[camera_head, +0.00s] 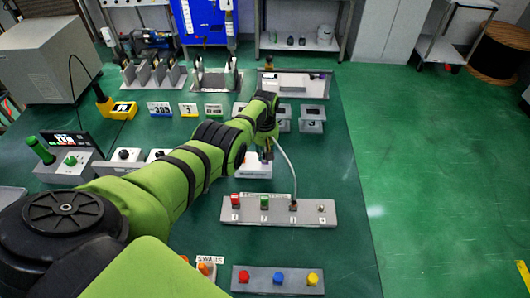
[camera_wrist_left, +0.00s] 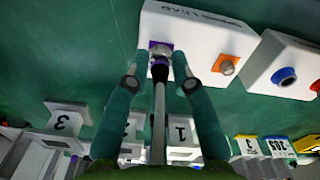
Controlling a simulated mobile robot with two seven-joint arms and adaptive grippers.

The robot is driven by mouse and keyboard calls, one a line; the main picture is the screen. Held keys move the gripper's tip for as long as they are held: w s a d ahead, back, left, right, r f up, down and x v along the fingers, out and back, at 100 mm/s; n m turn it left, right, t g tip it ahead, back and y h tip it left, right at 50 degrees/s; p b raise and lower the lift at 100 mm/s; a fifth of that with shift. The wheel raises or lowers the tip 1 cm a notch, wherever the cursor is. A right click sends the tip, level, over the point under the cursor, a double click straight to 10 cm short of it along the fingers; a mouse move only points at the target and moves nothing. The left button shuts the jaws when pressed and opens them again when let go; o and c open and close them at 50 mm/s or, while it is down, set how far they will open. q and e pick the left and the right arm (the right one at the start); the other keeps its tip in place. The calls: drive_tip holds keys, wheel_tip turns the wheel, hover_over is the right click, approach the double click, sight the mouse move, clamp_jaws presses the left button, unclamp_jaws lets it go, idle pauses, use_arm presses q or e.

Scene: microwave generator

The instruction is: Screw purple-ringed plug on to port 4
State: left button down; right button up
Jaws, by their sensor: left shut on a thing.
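My left gripper (camera_wrist_left: 155,80) is shut on the purple-ringed plug (camera_wrist_left: 160,66), with one finger on each side of it. The plug has a silver body, and its grey cable runs back between the fingers. It meets a purple-ringed socket on a white box (camera_wrist_left: 205,35); I cannot tell whether it is still seated. In the head view the left gripper (camera_head: 267,150) is over this box (camera_head: 253,170) and hides the plug. A grey port strip (camera_head: 247,217) lies nearer, with red, green and dark-topped ports and a bare silver rightmost port (camera_head: 321,209). Its numbers are too small to read. My right gripper is not seen.
An orange-ringed connector (camera_wrist_left: 226,65) is beside the plug on the white box. A grey cable (camera_head: 292,170) arcs down to the strip's third port. A panel with red, blue and yellow caps (camera_head: 261,280) lies in front.

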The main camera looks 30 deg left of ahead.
use_arm(q)
drive_tip(key=shift+s, duration=0.1)
idle(0.4)
drive_tip(key=c, duration=1)
unclamp_jaws()
drive_tip(key=shift+c, duration=0.2)
drive_tip(key=shift+r, duration=0.15)
drive_tip(key=shift+r, duration=0.55)
wheel_tip(320, 180, up, 11)
drive_tip(key=shift+f, duration=0.2)
